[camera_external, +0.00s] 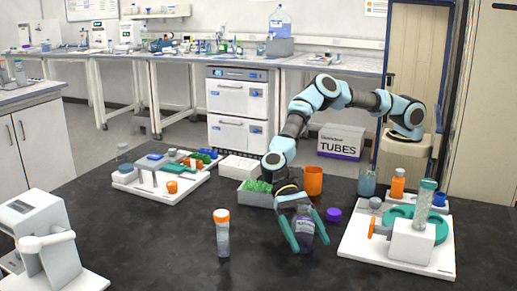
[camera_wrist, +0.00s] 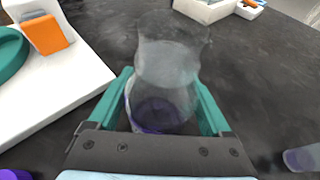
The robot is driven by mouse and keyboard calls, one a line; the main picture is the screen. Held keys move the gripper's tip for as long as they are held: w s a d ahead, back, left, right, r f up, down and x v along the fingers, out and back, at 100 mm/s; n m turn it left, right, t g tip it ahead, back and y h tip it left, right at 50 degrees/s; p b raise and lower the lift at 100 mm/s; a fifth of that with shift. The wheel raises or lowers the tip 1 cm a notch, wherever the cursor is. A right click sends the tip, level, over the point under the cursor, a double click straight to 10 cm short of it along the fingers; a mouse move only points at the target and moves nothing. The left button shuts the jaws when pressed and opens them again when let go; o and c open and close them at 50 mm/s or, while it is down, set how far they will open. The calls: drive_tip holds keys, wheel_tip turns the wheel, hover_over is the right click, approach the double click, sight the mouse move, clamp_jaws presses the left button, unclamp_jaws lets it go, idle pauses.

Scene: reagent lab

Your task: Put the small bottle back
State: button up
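The small bottle (camera_external: 306,228) is clear with purple contents, at the front middle of the dark bench in the external view. In the wrist view the bottle (camera_wrist: 165,80) lies between the two teal fingers, with its purple part near the palm. My gripper (camera_external: 309,244) points down around it. In the wrist view my gripper (camera_wrist: 163,80) has a finger close against each side of the bottle, and it looks shut on it. Whether the bottle's base touches the bench cannot be told.
An orange-capped tube (camera_external: 222,236) stands to the left. A purple cap (camera_external: 333,214) lies on the right, near a white board (camera_external: 352,246) with equipment. Behind are a rack of green tubes (camera_external: 257,194), an orange cup (camera_external: 314,181) and a blue-grey bottle (camera_external: 367,184).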

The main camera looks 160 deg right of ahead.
drive_tip(key=shift+o, duration=1.1)
drive_tip(key=shift+r, duration=0.15)
drive_tip(key=b+v, duration=0.1)
drive_tip(key=v, duration=1.1)
drive_tip(key=shift+b, duration=0.3)
